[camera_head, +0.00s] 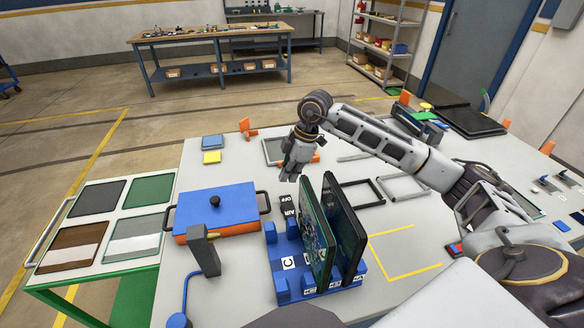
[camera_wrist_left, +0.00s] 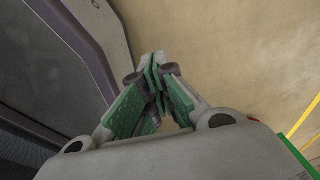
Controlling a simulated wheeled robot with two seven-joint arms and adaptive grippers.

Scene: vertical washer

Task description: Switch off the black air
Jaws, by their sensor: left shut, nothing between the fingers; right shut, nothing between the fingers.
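The black air switch (camera_head: 287,208), with white lettering that reads "OFF" and "AIR", sits on the table behind the blue rack and right of the blue box. My right gripper (camera_head: 289,176) reaches in from the right and points down. It is shut and empty, a little above and behind the switch in the picture; I cannot tell whether they touch. My left gripper (camera_wrist_left: 158,62) shows in the left wrist view, shut and empty, with bare floor behind it. It is not visible in the head view.
The blue rack (camera_head: 283,290) holds upright panels, a green circuit board (camera_head: 313,235) and a black panel (camera_head: 347,225), close to the switch. A blue-lidded box (camera_head: 217,205) stands left. A grey post (camera_head: 203,252) stands in front of it. A side table (camera_head: 48,283) holds coloured panels.

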